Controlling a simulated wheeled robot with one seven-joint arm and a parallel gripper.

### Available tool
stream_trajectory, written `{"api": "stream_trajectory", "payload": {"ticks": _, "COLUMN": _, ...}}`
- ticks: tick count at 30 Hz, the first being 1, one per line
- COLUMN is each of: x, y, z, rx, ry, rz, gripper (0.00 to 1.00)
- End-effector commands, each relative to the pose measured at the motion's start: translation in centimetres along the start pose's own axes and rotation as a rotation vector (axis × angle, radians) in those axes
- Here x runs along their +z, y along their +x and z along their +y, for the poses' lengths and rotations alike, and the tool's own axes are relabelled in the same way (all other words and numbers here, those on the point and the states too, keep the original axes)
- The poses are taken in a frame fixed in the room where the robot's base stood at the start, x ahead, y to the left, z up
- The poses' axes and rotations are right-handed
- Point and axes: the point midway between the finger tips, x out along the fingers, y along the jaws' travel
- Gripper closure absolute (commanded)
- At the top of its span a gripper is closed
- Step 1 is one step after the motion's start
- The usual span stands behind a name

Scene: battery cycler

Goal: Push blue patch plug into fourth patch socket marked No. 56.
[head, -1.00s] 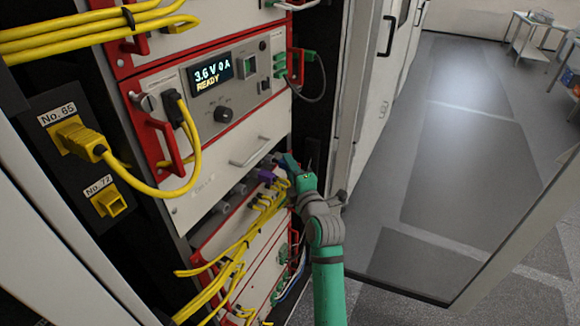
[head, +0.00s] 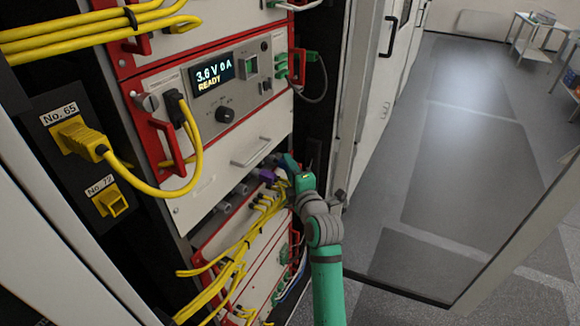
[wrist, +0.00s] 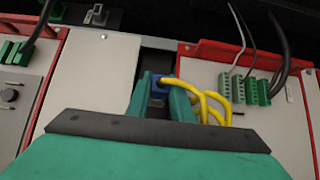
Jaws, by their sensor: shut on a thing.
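My gripper (wrist: 160,90) is shut on the blue patch plug (wrist: 158,88) in the wrist view, with one green finger on each side. A yellow cable (wrist: 195,85) runs from the plug off to the right. In the head view my gripper (head: 286,165) is at the dark gap below the grey panel, at the right end of a row of grey connectors (head: 224,206) and a purple one (head: 267,175). The blue plug is not clearly seen there. No label No. 56 can be read, and I cannot tell whether the plug touches a socket.
Yellow cables (head: 240,245) hang below the row. A yellow plug in the No. 65 socket (head: 75,138) and a yellow No. 72 socket (head: 112,203) are at the left. An open cabinet door (head: 500,250) stands right of my arm. Green terminal blocks (wrist: 240,90) are right in the wrist view.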

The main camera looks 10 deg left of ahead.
Motion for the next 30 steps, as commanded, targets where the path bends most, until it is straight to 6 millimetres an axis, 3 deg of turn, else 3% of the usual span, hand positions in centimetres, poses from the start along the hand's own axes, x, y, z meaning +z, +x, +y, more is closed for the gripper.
{"api": "stream_trajectory", "payload": {"ticks": 30, "x": -0.89, "y": 0.97, "z": 0.05, "rx": 0.001, "ry": 0.000, "rz": 0.000, "gripper": 0.92}}
